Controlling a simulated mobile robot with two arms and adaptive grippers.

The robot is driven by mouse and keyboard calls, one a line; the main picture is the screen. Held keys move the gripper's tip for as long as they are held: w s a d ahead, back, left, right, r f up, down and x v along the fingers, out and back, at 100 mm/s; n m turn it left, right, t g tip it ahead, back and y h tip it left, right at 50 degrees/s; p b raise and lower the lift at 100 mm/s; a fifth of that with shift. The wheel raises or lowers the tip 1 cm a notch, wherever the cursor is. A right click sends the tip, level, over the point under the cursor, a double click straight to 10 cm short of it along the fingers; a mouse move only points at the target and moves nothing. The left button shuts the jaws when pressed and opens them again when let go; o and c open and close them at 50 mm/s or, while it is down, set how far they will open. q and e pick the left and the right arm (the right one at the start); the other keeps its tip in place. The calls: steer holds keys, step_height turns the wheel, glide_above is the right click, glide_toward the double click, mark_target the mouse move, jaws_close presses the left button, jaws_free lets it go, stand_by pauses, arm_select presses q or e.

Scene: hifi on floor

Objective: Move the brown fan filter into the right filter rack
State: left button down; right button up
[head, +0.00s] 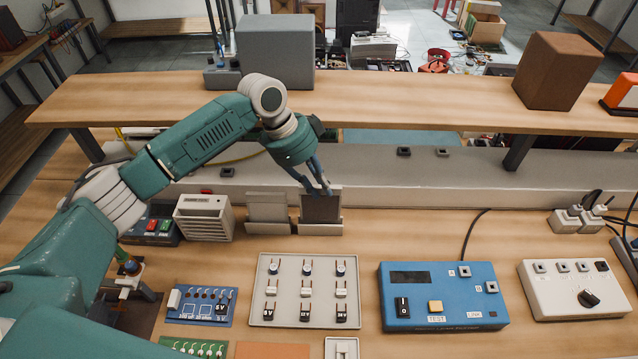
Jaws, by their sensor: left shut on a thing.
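The brown fan filter (320,209) is a small dark brown panel, upright in front of the light back plate of the right filter rack (320,229). Its lower edge is at the rack's front lip; I cannot tell whether it rests on the bottom. My left gripper (317,188) reaches down from above and is shut on the filter's top edge. The left filter rack (268,228), beside it, shows only a light grey panel. A beige fan unit (203,218) with a slatted front stands left of the racks. My right gripper is not in view.
A raised wooden shelf (420,103) runs behind, carrying a grey box (275,52) and a brown box (558,71). In front lie a blue circuit board (201,304), a grey component tray (304,291), a blue tester (442,296) and a white control box (574,289). Bench right of the racks is clear.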

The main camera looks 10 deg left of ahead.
arm_select(q)
steer(key=shift+f, duration=0.1)
stand_by(0.5)
steer(key=shift+f+b, duration=0.85)
steer(key=shift+f, duration=1.45)
steer(key=c, duration=1.1)
jaws_free()
step_height(320, 180, up, 6)
steer(key=p, duration=0.6)
